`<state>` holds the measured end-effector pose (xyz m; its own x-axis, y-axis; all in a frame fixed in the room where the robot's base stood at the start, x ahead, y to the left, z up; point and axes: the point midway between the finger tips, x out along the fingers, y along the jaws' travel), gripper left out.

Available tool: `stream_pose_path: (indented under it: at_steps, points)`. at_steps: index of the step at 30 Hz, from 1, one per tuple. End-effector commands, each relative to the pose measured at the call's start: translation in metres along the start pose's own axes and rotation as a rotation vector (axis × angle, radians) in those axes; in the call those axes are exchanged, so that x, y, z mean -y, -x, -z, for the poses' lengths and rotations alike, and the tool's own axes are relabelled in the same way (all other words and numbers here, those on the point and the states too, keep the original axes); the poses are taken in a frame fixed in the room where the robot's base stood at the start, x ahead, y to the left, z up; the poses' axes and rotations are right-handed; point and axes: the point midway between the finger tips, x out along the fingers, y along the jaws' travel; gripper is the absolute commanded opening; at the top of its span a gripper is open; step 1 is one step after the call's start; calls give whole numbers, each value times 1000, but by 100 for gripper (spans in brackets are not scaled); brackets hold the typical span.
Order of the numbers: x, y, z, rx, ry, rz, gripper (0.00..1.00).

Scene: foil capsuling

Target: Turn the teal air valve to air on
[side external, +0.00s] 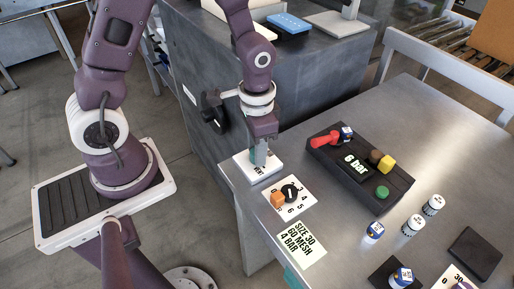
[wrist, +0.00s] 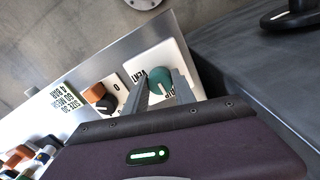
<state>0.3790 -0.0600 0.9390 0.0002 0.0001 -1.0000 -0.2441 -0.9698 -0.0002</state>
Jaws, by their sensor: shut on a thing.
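The teal air valve (wrist: 159,76) is a round knob with a pale pointer line, on a white plate (wrist: 183,56). "VENT" is printed on the plate beside it, on the left in the wrist view. My gripper (wrist: 163,88) has one finger on each side of the knob and is shut on it. In the side view my gripper (side external: 261,160) points straight down at the white plate (side external: 243,166) on the bench's near left corner and hides most of the knob. I cannot see an air on label.
Beside it is a numbered dial plate with a black knob (side external: 290,192) and an orange block (side external: 277,200). A card (side external: 301,243) reads "SIZE 30 60 MESH 4 BAR". A dark console (side external: 340,180) shows "6 bar".

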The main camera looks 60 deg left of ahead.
Motion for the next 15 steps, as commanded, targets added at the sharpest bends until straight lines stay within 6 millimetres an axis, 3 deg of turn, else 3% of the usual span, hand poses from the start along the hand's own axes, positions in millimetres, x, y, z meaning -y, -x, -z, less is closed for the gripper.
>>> stream_pose_path:
  at_steps: [5, 6, 9, 15]
  points:
    - [0, 0, 0, -1, 3, 0, 0]
    - [0, 0, 0, -1, 3, 0, 34]
    - [0, 0, 0, -1, 2, 0, 53]
    - [0, 0, 0, 0, 1, 0, 53]
